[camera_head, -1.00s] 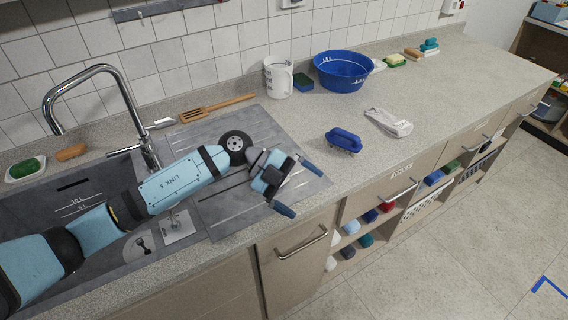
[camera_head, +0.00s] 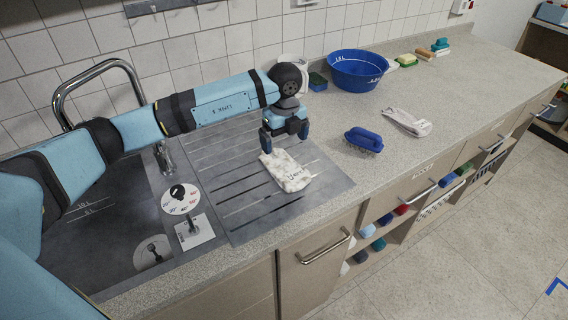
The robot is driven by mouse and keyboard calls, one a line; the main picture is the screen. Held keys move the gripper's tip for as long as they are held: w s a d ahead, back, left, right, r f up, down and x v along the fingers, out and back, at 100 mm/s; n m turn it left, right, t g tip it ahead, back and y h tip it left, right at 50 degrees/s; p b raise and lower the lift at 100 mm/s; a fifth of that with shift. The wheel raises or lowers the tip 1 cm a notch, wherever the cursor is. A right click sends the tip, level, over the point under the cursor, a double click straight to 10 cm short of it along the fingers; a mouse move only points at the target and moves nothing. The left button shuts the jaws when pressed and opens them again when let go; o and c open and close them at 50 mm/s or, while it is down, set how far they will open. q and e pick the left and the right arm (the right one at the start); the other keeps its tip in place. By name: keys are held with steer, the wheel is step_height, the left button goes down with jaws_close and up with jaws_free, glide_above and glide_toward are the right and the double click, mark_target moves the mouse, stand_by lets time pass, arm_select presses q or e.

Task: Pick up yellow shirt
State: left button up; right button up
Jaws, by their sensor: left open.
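No yellow shirt shows in the camera_head view. A small crumpled white cloth (camera_head: 289,172) with dark lettering lies on the grey ridged drainboard (camera_head: 235,195). My left gripper (camera_head: 285,140) points down just above the cloth's far edge. Its dark blue fingers are spread apart with nothing visibly held between them. I cannot tell whether a fingertip touches the cloth. A second folded whitish cloth (camera_head: 408,121) lies on the counter to the right. My right gripper is not in view.
A blue brush (camera_head: 363,140) lies right of the drainboard. A blue basin (camera_head: 356,71), sponges (camera_head: 407,60) and a white jug (camera_head: 291,66), partly hidden by my arm, stand along the wall. The faucet (camera_head: 100,75) rises at left. The right counter has free room.

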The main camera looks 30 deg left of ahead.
mark_target(283, 159)
arm_select(q)
steer(key=f, duration=0.8)
steer(key=shift+a+f+p, duration=0.25)
steer(key=shift+a+p, duration=0.05)
steer(key=shift+p, duration=0.1)
steer(key=shift+w, duration=0.1)
steer(key=c, duration=0.9)
